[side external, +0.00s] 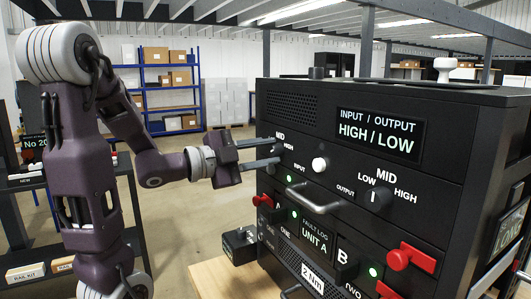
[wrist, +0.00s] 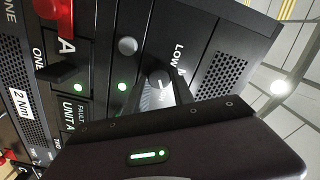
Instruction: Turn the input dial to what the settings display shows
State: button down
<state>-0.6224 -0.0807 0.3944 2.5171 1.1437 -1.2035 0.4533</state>
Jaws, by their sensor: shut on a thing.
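The settings display (side external: 378,137) reads "INPUT / OUTPUT" and "HIGH / LOW". The input dial (side external: 278,150) is at the left of the black unit's front panel, with "MID" and "HIGH" labels beside it. My gripper (side external: 272,153) reaches it from the left, its two fingers shut on the dial. In the wrist view the input dial (wrist: 159,80) shows between the fingers, near a "LOW" label; its pointer setting cannot be told. The output dial (side external: 378,199) is on the right, its white mark pointing about up to "MID".
A white round button (side external: 320,164) sits between the dials. A bar handle (side external: 314,201) sticks out below it. Red levers (side external: 410,257) and a Fault Log "UNIT A" display (side external: 315,236) are lower. Blue shelving (side external: 165,90) stands far behind.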

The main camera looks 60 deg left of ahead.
jog(key=c, duration=1.1)
grip_release()
jog(key=s, duration=0.5)
notch_tip(320, 180, up, 7)
